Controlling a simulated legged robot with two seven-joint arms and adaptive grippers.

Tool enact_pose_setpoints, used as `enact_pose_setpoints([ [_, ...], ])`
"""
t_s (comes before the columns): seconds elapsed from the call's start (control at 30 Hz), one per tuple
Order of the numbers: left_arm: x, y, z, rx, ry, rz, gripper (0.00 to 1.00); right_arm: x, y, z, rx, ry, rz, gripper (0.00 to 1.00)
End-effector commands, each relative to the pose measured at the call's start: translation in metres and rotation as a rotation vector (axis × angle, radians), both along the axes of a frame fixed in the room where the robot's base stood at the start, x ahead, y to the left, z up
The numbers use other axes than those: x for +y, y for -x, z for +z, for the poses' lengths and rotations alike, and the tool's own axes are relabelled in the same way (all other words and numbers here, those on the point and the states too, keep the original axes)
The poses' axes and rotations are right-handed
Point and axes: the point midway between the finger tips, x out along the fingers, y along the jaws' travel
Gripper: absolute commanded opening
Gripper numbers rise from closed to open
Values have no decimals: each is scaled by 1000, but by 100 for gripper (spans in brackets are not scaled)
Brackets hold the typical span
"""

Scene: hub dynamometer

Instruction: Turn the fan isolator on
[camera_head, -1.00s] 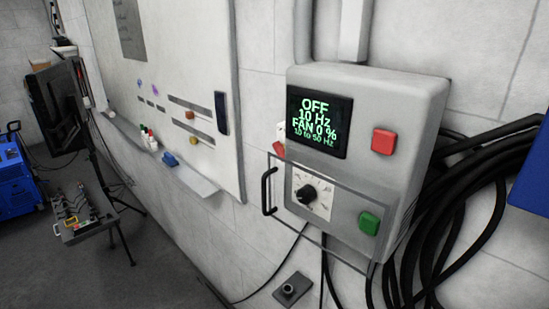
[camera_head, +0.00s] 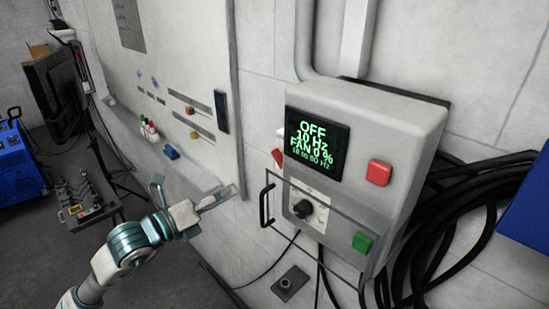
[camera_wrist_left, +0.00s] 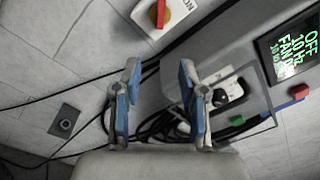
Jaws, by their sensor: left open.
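The fan isolator (camera_wrist_left: 158,13) looks like a red knob on a yellow and white plate, at the top of the left wrist view and partly cut off. In the head view, only a small red part of it (camera_head: 277,157) shows on the wall at the control box's left edge. My left gripper (camera_head: 220,196) is in front of the whiteboard, left of the box, apart from the isolator. In the left wrist view the gripper (camera_wrist_left: 160,68) is open and empty, its blue-padded fingers below the isolator. My right gripper is not in view.
The grey control box (camera_head: 400,118) has a display (camera_head: 317,143) reading OFF, 10 Hz, FAN 0 %. It has a red button (camera_head: 379,173), a green button (camera_head: 362,243), a black dial (camera_head: 303,209) and a clear cover with a black handle (camera_head: 266,204). Black cables hang at right.

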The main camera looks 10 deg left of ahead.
Motion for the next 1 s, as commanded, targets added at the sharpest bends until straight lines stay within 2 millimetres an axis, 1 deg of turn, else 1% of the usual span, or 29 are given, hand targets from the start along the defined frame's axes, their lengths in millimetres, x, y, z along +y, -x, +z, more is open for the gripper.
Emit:
enact_pose_setpoints([
  [0.03, 3, 1, 6, -10, -19, 23, 42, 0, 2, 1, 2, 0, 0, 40],
  [0.1, 3, -1, 9, -16, -29, 40, 42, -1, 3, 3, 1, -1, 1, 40],
  [0.23, -7, -15, 11, -16, -29, 40, 42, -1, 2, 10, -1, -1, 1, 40],
  [0.37, -23, -38, 12, -14, -29, 38, 42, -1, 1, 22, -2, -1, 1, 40],
  [0.7, -66, -105, 12, -14, -28, 39, 42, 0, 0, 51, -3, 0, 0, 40],
  [0.9, -83, -131, 11, -15, -28, 38, 42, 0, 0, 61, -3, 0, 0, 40],
  [1.0, -88, -138, 9, -15, -29, 39, 42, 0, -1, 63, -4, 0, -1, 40],
])
